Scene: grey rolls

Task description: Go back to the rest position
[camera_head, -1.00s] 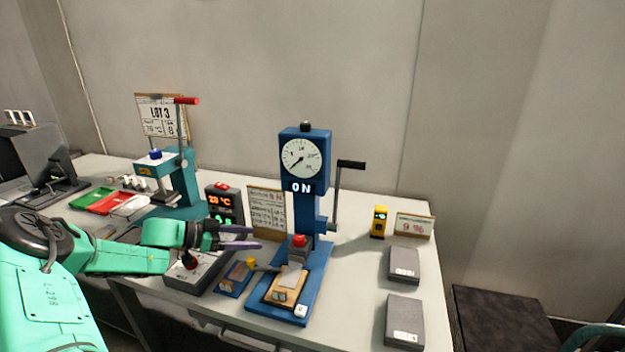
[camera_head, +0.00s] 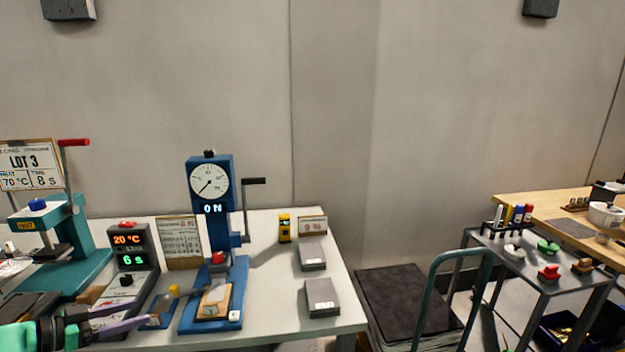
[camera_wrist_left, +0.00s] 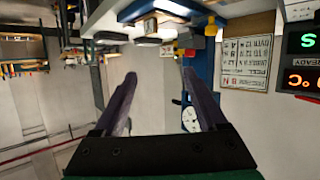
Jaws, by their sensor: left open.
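My left gripper (camera_head: 122,317) shows at the lower left of the head view, with its purple fingers apart and nothing between them. It is in front of the table, left of the blue press (camera_head: 213,262). In the left wrist view its two dark fingers (camera_wrist_left: 160,95) are spread wide and empty, and the picture is upside down. The blue press has a round dial, a display reading "0 N" and a black crank. My right gripper is not in view.
A teal press (camera_head: 72,245) and a controller (camera_head: 135,262) reading 20 °C and 6 s stand at left. Two grey boxes (camera_head: 321,296) lie at the table's right. A cart (camera_head: 545,275) with markers and clips stands further right, beside a wooden bench (camera_head: 560,204).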

